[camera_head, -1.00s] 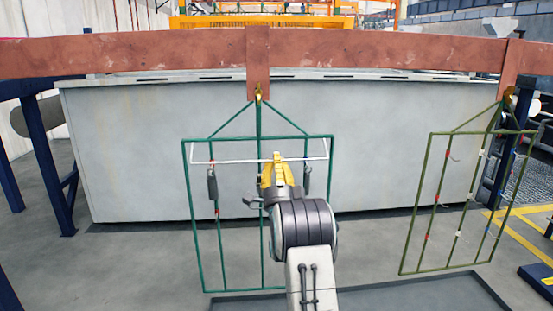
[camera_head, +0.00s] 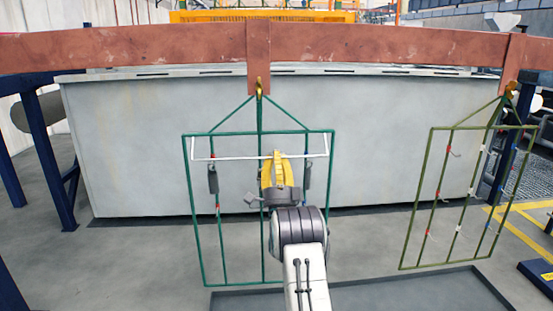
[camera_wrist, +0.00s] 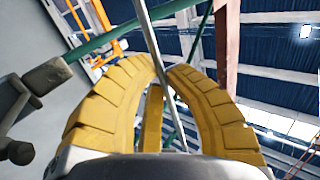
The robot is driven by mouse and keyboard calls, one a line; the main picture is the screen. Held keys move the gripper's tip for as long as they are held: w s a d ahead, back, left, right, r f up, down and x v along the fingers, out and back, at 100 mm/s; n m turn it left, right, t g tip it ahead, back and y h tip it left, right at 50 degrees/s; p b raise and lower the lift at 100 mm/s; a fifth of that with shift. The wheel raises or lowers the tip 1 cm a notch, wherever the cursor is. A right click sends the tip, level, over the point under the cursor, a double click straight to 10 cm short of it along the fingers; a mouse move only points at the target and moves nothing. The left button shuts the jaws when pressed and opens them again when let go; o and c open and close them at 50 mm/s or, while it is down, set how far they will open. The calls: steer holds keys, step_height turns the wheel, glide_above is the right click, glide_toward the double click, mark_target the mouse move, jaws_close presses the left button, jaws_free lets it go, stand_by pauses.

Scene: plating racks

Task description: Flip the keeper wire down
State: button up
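The keeper wire (camera_head: 235,159) is a thin white bar across the upper part of the green rack (camera_head: 190,220). Its two ends bend upward to the rack's top bar. My gripper (camera_head: 277,156) is at the wire, right of the rack's middle rod. In the wrist view, the yellow fingertips (camera_wrist: 167,66) arch together with the wire (camera_wrist: 148,30) passing between them. They look closed on it, though the exact contact is hard to see. Dark grey clips (camera_head: 212,180) hang on the rack's side rods.
The rack hangs from a hook (camera_head: 259,88) on the copper-coloured bar (camera_head: 150,46). A second, olive rack (camera_head: 408,235) hangs at the right, apart from my arm. A pale grey tank (camera_head: 130,140) stands behind. The floor at the left (camera_head: 80,265) is clear.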

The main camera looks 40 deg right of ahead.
steer(key=o, duration=0.5)
steer(key=shift+r, duration=0.1)
step_height(320, 180, up, 10)
steer(key=shift+f, duration=0.1)
stand_by(0.4)
stand_by(0.4)
